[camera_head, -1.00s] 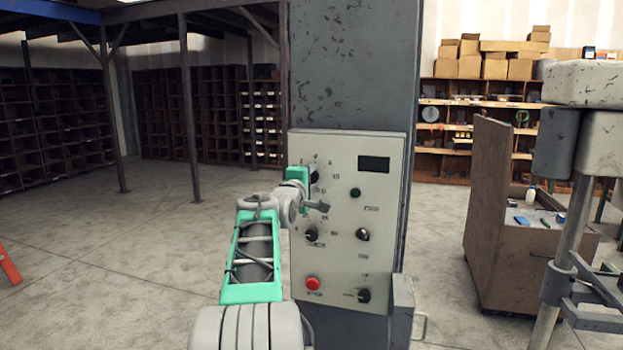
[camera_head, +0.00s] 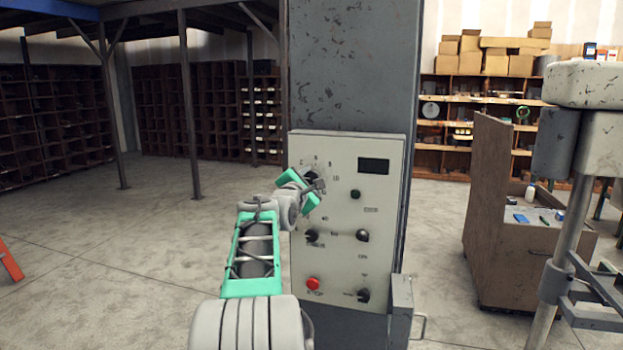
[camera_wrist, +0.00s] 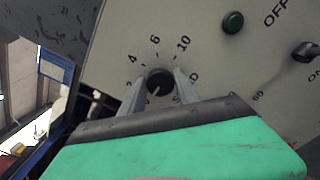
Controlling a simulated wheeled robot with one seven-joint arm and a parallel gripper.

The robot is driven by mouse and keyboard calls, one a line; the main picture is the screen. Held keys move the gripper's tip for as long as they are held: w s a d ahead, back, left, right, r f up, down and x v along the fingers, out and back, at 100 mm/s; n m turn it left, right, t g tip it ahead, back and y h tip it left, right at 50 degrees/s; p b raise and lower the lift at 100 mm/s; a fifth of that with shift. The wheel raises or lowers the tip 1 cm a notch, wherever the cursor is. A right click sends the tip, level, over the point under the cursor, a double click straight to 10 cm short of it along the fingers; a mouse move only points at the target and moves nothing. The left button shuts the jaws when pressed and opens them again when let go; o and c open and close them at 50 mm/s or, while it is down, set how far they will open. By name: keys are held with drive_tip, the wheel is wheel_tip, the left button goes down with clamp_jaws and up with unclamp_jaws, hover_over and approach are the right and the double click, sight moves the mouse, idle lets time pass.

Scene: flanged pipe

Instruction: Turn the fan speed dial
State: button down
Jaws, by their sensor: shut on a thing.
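The control panel (camera_head: 375,215) is a pale box on a grey column in the head view. The numbered dial (camera_wrist: 160,82), a black round knob with a light pointer line, sits in the wrist view with 4, 6 and 10 printed around it. My gripper (camera_wrist: 160,80) has its two grey fingers on either side of this knob and is shut on it. In the head view my gripper (camera_head: 318,186) is at the panel's upper left and hides much of the dial. The wrist view is tilted against the panel.
The panel also bears a green button (camera_head: 355,194), a red button (camera_head: 313,284), and other black knobs (camera_head: 362,236), (camera_head: 363,295), (camera_head: 312,236). A dark display (camera_head: 374,166) is at the upper right. A wooden cabinet (camera_head: 530,245) stands to the right.

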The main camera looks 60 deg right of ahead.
drive_tip(key=shift+f, duration=0.3)
drive_tip(key=c, duration=1.3)
unclamp_jaws()
drive_tip(key=shift+c, duration=0.2)
drive_tip(key=o, duration=0.4)
drive_tip(key=shift+a+r, duration=0.1)
drive_tip(key=shift+r, duration=0.15)
drive_tip(key=shift+o, duration=0.2)
drive_tip(key=s+a+b, duration=0.1)
drive_tip(key=a+b, duration=0.1)
drive_tip(key=a, duration=0.5)
drive_tip(key=shift+a+b, duration=0.35)
drive_tip(key=shift+s, duration=0.1)
